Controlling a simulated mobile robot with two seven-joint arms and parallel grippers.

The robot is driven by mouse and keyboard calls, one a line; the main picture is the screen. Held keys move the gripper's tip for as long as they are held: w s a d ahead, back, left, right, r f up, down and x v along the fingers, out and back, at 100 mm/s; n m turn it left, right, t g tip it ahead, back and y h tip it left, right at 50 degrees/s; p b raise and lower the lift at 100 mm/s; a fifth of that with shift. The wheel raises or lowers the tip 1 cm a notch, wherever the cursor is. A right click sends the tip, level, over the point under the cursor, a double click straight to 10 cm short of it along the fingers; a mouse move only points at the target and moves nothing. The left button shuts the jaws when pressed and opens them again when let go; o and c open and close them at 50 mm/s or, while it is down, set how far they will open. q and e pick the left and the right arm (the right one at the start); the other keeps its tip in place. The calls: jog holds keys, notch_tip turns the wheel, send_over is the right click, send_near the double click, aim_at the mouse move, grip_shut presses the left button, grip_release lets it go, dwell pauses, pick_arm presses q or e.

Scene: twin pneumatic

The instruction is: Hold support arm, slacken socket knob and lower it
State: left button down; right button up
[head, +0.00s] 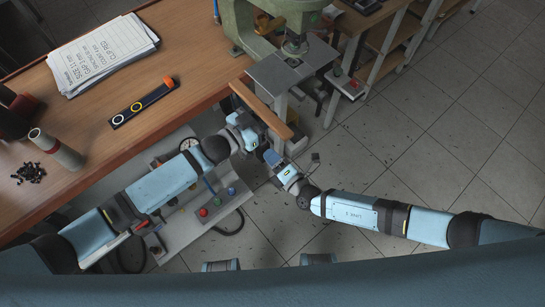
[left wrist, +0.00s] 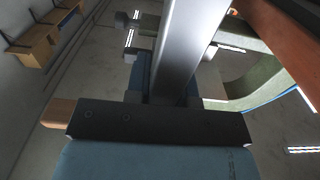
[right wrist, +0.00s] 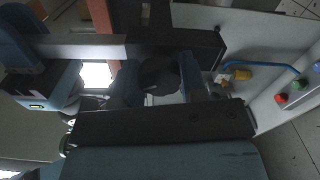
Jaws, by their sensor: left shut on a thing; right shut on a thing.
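The support arm shows as a silver bar in the left wrist view (left wrist: 187,45). It rises from between the fingers of my left gripper (head: 261,137), which is shut on it. The bar also shows at the left of the right wrist view (right wrist: 80,49), ending at a dark block. The socket knob (right wrist: 158,76) is a dark round piece in the right wrist view, between the blue fingers of my right gripper (head: 274,159). That gripper is shut on it, just below my left gripper. In the head view my grippers mostly hide the knob and arm.
A green press (head: 240,22) with a grey plate (head: 285,75) stands above the grippers. A wooden bar (head: 262,108) lies close beside my left gripper. The wooden bench (head: 195,60) is at upper left. Coloured buttons (head: 204,212) sit on a grey panel below.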

dwell(0.5)
jog(key=o, duration=0.9)
jog(key=shift+o, duration=0.2)
jog(key=v, duration=1.2)
pick_arm(q)
jog(key=shift+f, duration=0.2)
pick_arm(e)
jog(key=shift+f, duration=0.2)
pick_arm(q)
jog(key=shift+f+b, duration=1.6)
jog(key=shift+f, duration=0.4)
pick_arm(e)
jog(key=shift+f, duration=1.4)
pick_arm(q)
jog(key=shift+f, duration=0.15)
pick_arm(e)
jog(key=shift+f, duration=0.1)
pick_arm(q)
jog(key=shift+s+f, duration=0.1)
jog(key=shift+f, duration=0.15)
pick_arm(e)
jog(key=shift+r, duration=0.2)
